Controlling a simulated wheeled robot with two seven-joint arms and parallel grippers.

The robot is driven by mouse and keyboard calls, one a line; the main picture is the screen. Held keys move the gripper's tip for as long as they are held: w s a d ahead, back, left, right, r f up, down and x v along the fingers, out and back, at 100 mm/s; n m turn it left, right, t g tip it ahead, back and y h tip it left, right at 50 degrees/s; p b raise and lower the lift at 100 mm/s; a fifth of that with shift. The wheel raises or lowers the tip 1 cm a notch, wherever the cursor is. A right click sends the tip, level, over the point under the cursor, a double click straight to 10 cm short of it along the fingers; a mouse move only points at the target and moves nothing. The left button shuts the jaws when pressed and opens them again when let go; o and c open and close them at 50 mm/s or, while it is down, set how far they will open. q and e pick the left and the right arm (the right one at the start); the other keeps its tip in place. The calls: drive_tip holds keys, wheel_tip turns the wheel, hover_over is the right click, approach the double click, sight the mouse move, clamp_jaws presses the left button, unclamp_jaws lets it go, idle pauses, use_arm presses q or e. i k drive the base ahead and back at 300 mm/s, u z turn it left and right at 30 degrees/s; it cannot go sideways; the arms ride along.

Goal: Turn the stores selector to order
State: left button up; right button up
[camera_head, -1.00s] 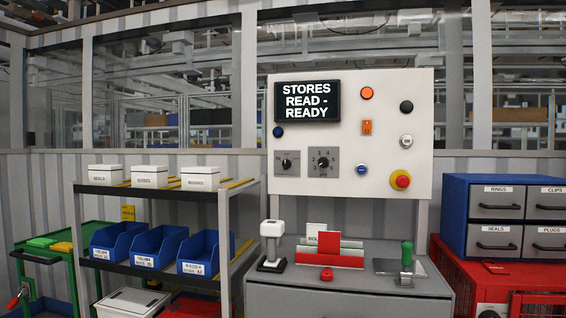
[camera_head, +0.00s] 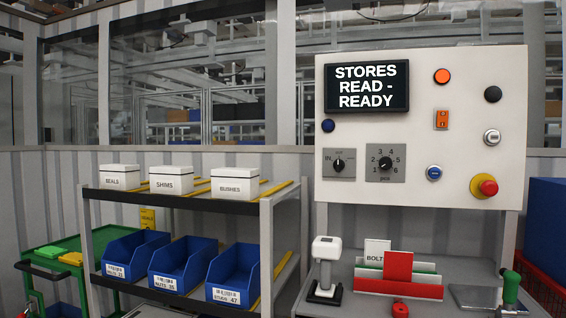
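A white control panel (camera_head: 440,215) stands at the right of the view. Its black screen (camera_head: 367,88) reads "STORES READ - READY". Below the screen is a small grey plate with a black rotary selector (camera_head: 339,164); "IN" shows at its left, and its other marks are too small to read surely. Beside it is a larger plate with a second black knob (camera_head: 385,163), numbered up to 6 and marked "pcs". No label on either says "stores" or "order" that I can read. Neither of my grippers is in view.
The panel also has an orange button (camera_head: 442,76), an orange switch (camera_head: 441,119) and a red mushroom button (camera_head: 484,186). A bench (camera_head: 335,299) below holds a white-topped device (camera_head: 326,268) and a red card holder (camera_head: 398,272). A rack (camera_head: 266,240) with blue bins stands left.

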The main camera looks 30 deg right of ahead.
sight(338, 164)
drive_tip(key=z, duration=0.4)
drive_tip(key=i, duration=0.9)
drive_tip(key=z, duration=0.8)
